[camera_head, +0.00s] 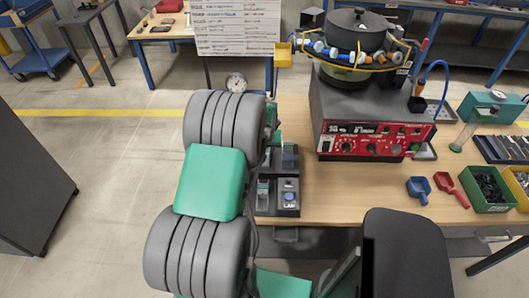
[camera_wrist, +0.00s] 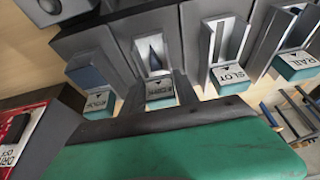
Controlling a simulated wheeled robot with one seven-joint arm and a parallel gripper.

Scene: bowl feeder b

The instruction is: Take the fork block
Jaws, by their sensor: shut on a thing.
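In the wrist view a row of grey stations (camera_wrist: 95,42) runs across the top, each with a teal-edged labelled block in front. My gripper (camera_wrist: 157,80) has its dark fingers on both sides of the second block from the left, which I take as the fork block (camera_wrist: 160,93); its label is hard to read. The gripper is shut on it, and the block is still at its station. The SLOT block (camera_wrist: 230,76) and RAIL block (camera_wrist: 297,66) stand to the right, and another block (camera_wrist: 99,102) to the left. In the head view my arm hides the gripper.
In the head view the grey station rack (camera_head: 290,208) stands on the wooden table (camera_head: 340,198). The red-fronted bowl feeder (camera_head: 375,138) is close on its right. A blue scoop (camera_head: 418,188), a red scoop (camera_head: 450,188) and a green bin (camera_head: 487,190) lie further right.

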